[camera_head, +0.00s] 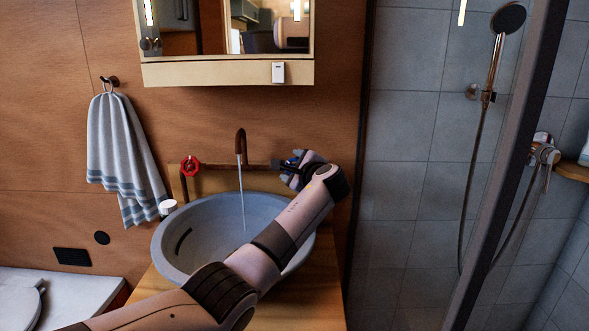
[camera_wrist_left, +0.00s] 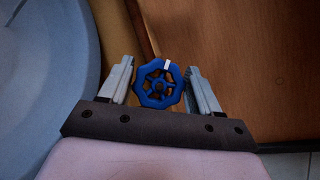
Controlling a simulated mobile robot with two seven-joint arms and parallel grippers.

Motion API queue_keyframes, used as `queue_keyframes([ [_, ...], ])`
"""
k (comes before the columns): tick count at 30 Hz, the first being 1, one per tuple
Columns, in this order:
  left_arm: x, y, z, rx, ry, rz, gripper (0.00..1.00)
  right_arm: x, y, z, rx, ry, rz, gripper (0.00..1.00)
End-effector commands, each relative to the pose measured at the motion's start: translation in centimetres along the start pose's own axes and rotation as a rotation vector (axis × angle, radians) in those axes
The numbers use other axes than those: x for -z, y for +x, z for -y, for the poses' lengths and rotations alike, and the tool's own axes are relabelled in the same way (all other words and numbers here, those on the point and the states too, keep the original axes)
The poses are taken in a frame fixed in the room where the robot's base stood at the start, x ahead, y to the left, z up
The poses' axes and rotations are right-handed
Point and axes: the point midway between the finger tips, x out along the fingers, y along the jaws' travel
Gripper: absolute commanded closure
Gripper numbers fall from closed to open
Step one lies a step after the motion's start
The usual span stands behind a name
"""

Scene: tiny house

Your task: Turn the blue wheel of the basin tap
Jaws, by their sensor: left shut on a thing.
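The blue wheel (camera_wrist_left: 160,84) shows between the two fingers of my left gripper (camera_wrist_left: 160,80) in the left wrist view. It has a white mark on its rim at the top. The fingers are shut on the wheel from both sides. In the head view my left gripper (camera_head: 292,169) is at the right end of the tap's pipe and hides most of the wheel. The copper tap (camera_head: 241,146) stands behind the grey basin (camera_head: 170,240), and a stream of water falls from its spout. My right gripper is in neither view.
A red wheel (camera_head: 190,166) sits on the left end of the pipe. A white cup-like object (camera_head: 167,207) stands by the basin's left rim. A towel (camera_head: 118,150) hangs at left. A mirror cabinet (camera_head: 228,73) is above, and a shower partition edge (camera_head: 510,165) stands at right.

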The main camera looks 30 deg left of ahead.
Motion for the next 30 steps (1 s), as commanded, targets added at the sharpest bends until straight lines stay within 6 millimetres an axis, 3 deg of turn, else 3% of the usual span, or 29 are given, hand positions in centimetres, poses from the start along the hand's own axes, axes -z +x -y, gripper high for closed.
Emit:
queue_keyframes([
  [18,-0.1,-0.1,0.0,-0.242,-0.489,0.0,0.68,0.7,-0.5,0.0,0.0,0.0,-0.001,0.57],
  [30,0.1,0.0,-0.2,-0.32,-0.648,0.0,0.68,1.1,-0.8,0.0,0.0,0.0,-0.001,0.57],
])
